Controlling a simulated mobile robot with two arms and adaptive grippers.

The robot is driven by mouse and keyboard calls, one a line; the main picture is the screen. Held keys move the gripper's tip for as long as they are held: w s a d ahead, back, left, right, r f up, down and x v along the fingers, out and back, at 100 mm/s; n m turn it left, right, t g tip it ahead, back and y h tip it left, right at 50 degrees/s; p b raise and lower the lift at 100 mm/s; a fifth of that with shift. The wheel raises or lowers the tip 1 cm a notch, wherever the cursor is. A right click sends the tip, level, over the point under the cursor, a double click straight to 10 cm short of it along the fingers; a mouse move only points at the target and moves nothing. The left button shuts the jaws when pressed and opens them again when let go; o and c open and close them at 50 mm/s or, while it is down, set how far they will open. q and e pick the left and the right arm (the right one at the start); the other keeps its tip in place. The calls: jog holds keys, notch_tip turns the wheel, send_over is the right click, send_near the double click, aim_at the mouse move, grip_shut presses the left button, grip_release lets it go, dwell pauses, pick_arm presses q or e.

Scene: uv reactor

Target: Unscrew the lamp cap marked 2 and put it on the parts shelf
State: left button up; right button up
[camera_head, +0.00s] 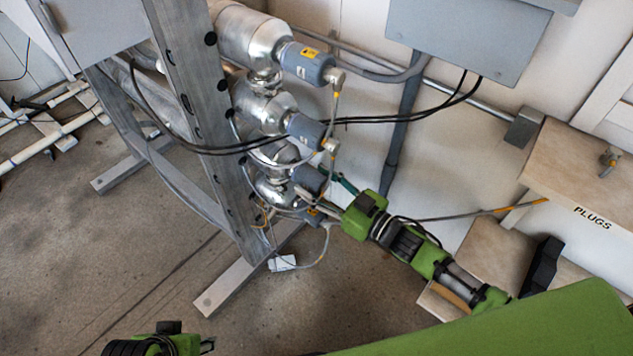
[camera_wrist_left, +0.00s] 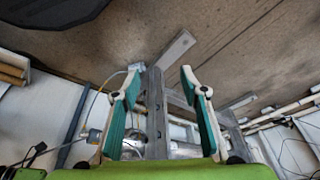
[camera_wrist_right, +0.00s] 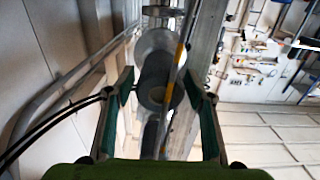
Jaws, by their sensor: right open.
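Several silver reactor tubes (camera_head: 250,35) are stacked beside a steel upright, each ending in a blue-grey lamp cap. The top cap (camera_head: 304,64), second cap (camera_head: 304,131) and third cap (camera_head: 311,179) show in the head view; a lower one is partly hidden. I cannot read a 2 on any. My right gripper (camera_head: 322,191) is open at the lower caps. In the right wrist view, a grey cap (camera_wrist_right: 153,88) lies between its spread fingers, with no grip visible. My left gripper (camera_wrist_left: 158,72) is open and empty, and its arm shows at the bottom of the head view.
A wooden shelf (camera_head: 560,165) labelled PLUGS stands at right with a small fitting (camera_head: 608,160) on it. A lower wooden surface (camera_head: 487,250) has a black object (camera_head: 541,265). Black cables (camera_head: 400,117) cross near the caps. A yellow-marked cable (camera_wrist_right: 177,75) passes before the cap.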

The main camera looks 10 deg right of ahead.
jog(key=c, duration=1.2)
jog(key=shift+n, duration=1.6)
pick_arm(q)
jog(key=shift+v, duration=0.95)
pick_arm(e)
jog(key=shift+n, duration=1)
pick_arm(q)
jog(key=shift+b, duration=0.3)
pick_arm(e)
jog(key=shift+n, duration=0.6)
pick_arm(q)
jog(key=shift+f+b, duration=0.3)
jog(key=shift+b, duration=0.15)
pick_arm(e)
jog(key=n, duration=0.4)
pick_arm(q)
jog(key=shift+a+f, duration=0.1)
